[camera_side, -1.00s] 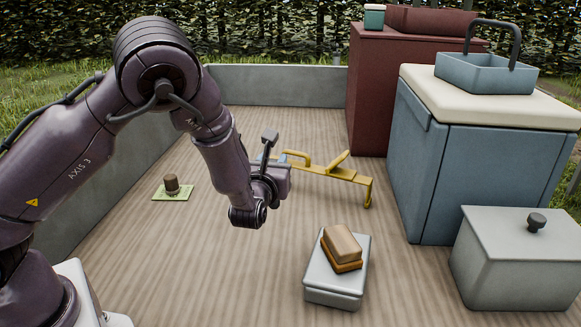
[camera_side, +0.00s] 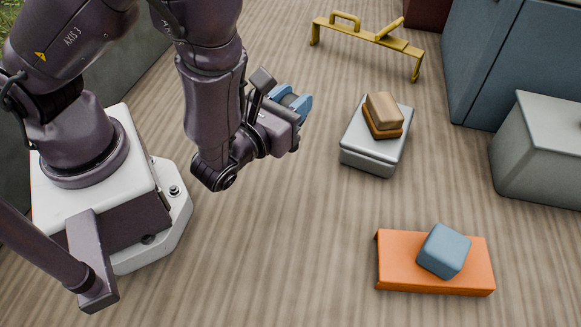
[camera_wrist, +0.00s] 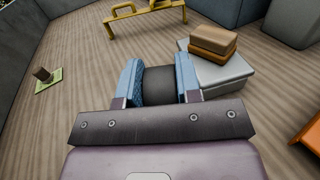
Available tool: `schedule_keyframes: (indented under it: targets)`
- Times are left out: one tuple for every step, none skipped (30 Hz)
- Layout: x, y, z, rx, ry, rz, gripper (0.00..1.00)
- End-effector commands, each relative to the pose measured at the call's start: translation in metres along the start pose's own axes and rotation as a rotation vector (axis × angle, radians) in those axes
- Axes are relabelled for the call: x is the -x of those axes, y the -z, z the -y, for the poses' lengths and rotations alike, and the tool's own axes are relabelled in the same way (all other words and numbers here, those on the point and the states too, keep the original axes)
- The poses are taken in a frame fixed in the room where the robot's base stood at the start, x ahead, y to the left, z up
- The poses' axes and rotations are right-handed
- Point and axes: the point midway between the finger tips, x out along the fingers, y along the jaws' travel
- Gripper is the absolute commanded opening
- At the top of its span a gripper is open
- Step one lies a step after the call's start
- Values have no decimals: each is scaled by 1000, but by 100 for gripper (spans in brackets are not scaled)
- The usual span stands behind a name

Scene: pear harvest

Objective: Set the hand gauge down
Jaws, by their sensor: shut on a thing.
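My gripper (camera_side: 291,106) is above the striped floor, left of the grey box, its blue fingers pointing right. In the wrist view, the two blue fingers of my gripper (camera_wrist: 159,86) close on a dark, rounded thing, which I take to be the hand gauge (camera_wrist: 160,88). Only its dark, cylinder-like middle shows between the fingers. In the side view it is mostly hidden by the fingers, and its full shape cannot be told. It appears held clear of the floor.
A grey box (camera_side: 362,160) bears stacked tan and orange-brown blocks (camera_side: 384,110). An orange platform (camera_side: 400,262) bears a blue block (camera_side: 444,250). A yellow handled stand (camera_side: 370,37) is at the back. A brown cylinder stands on a green mat (camera_wrist: 50,85). Floor between these is bare.

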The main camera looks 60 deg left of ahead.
Motion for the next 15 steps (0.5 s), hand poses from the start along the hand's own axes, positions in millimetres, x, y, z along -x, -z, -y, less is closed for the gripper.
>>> schedule_keyframes:
  targets:
    - [1,-2,-4,0,-8,1,0]
    - [0,0,-4,0,-9,1,0]
    - [0,4,-4,-2,-9,1,0]
    - [0,8,-4,-2,-9,0,0]
    - [0,12,-3,-2,-8,0,0]
    - [0,17,-4,-4,-8,0,0]
    - [0,21,-4,-4,-8,0,0]
    - [0,25,-3,-2,-8,0,0]
    - [0,28,-3,-2,-8,0,0]
    - [0,30,-3,-2,-8,0,0]
    - [0,32,-3,-1,-8,0,0]
    - [0,35,-3,-1,-8,0,0]
    - [0,38,-3,-1,-8,0,0]
    - [0,41,-3,-1,-8,0,0]
    - [0,46,-4,-2,-8,-1,0]
